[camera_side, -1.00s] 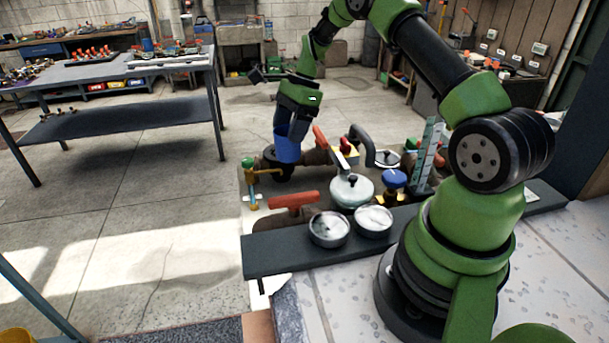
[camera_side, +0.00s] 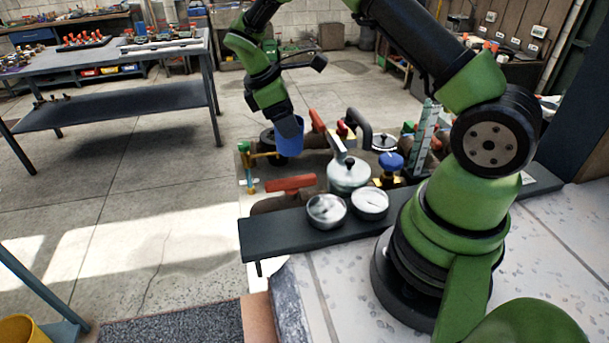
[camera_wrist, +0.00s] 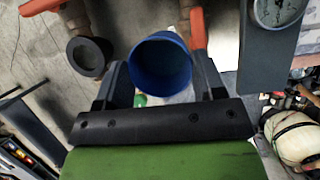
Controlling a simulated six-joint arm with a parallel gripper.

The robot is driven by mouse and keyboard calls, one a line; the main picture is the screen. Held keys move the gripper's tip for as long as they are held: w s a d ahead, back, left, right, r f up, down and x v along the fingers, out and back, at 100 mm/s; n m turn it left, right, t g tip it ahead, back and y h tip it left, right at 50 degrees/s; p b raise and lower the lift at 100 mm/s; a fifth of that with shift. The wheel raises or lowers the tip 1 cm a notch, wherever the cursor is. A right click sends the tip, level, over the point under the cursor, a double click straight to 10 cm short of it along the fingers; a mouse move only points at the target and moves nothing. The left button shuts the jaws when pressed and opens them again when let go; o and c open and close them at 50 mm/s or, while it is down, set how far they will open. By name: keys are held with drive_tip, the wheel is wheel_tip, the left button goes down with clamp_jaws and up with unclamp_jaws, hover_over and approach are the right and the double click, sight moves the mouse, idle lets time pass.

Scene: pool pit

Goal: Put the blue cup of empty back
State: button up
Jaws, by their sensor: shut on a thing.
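The blue cup (camera_side: 290,138) is held in my gripper (camera_side: 289,128) above the pipework in the side view. In the wrist view the blue cup (camera_wrist: 160,66) sits between the two dark fingers of my gripper (camera_wrist: 160,84), which is shut on it. I look into its open mouth, and the inside that shows looks empty. In the side view the fingers hide part of the cup's upper side. A dark round pipe end (camera_wrist: 89,56) lies left of the cup in the wrist view.
Red-handled valves (camera_side: 290,184) and a brass fitting with a green top (camera_side: 246,160) stand close by. Two round gauges (camera_side: 327,211) sit on a dark shelf (camera_side: 290,232) in front. A yellow bucket (camera_side: 22,330) is at the lower left. Open floor lies left of the pipework.

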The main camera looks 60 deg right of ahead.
drive_tip(key=w+d+f+n+t+h, duration=0.1)
drive_tip(key=d+f+n+t, duration=0.15)
drive_tip(key=d+n, duration=0.3)
drive_tip(key=w+d+f+n+t, duration=0.1)
drive_tip(key=w+d+f+n, duration=0.1)
drive_tip(key=d+f+n, duration=0.3)
drive_tip(key=shift+m, duration=0.35)
drive_tip(key=shift+d+f, duration=0.15)
drive_tip(key=shift+f, duration=1.35)
drive_tip(key=shift+d+f, duration=0.2)
drive_tip(key=shift+f, duration=1.35)
drive_tip(key=shift+d+f, duration=0.15)
drive_tip(key=shift+f, duration=1.35)
drive_tip(key=o, duration=0.6)
drive_tip(key=shift+f, duration=0.15)
drive_tip(key=shift+o, duration=0.5)
